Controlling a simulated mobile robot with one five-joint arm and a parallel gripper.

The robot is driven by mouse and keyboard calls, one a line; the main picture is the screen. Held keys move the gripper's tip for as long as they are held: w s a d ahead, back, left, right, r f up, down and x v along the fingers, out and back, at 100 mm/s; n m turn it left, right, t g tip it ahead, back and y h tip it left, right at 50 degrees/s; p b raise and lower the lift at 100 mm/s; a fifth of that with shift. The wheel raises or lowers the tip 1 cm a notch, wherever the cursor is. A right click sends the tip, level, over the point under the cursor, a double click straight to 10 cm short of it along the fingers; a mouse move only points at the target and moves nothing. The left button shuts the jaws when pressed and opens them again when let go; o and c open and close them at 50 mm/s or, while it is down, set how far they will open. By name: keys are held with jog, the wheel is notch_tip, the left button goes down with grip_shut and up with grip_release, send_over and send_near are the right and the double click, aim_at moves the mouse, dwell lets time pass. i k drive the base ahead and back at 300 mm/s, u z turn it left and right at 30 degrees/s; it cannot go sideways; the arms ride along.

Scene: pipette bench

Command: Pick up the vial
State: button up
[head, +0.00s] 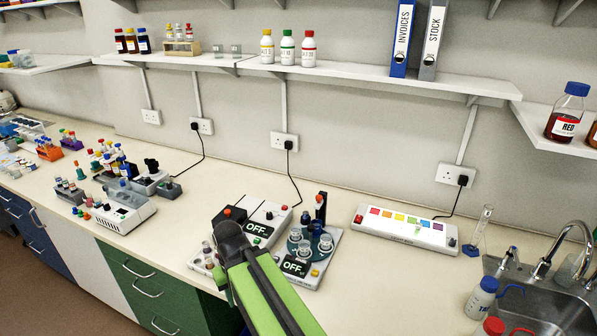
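Small clear vials stand in a round teal holder on a white unit with an OFF display; one vial (304,254) is at its front and another (325,243) at its right. More small clear pieces (206,250) sit on the left part of the neighbouring white unit; I cannot tell whether they are vials. Which one is the task's vial is not clear. My green and dark arm reaches up from the bottom across the front of these units and hides part of them. My gripper's fingers do not show, so its hold and exact place cannot be seen.
A white strip with coloured squares (407,229) lies on the bench at the right. A measuring cylinder (482,226) stands by the sink (540,303). Racks and a white device (124,206) crowd the left. Bare bench (195,185) lies between. A shelf (380,76) runs above.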

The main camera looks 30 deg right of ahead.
aim_at(418, 225)
jog(key=z, duration=0.1)
jog(key=k, duration=1.05)
jog(key=u, duration=2.1)
jog(key=i, duration=0.9)
jog(key=z, duration=3.85)
jog(key=i, duration=1)
jog(key=u, duration=0.15)
